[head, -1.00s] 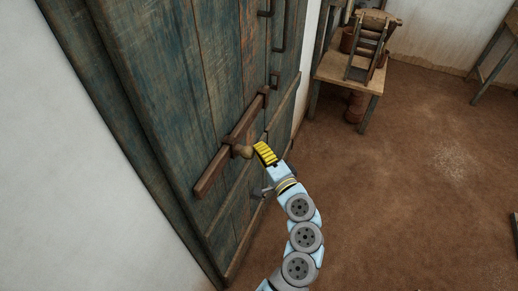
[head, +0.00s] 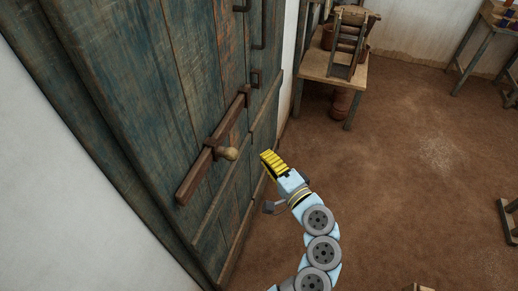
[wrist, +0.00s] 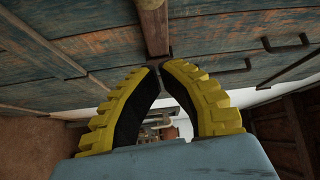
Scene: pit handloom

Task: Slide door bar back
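The door bar (head: 196,174) is a brown wooden bar lying slanted along the blue-green plank door (head: 140,90). A rounded wooden knob (head: 230,153) sticks out from its middle. My gripper (head: 268,160), with yellow ribbed fingers, is to the right of the knob, apart from it and holding nothing. In the wrist view the fingertips (wrist: 161,67) nearly meet with nothing between them.
Dark metal handles (head: 260,25) are on the door's upper part, with a small bracket (head: 256,78) near the bar's far end. A wooden table (head: 337,72) holding a wooden frame stands by the back wall. The brown floor (head: 415,180) to the right is mostly clear.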

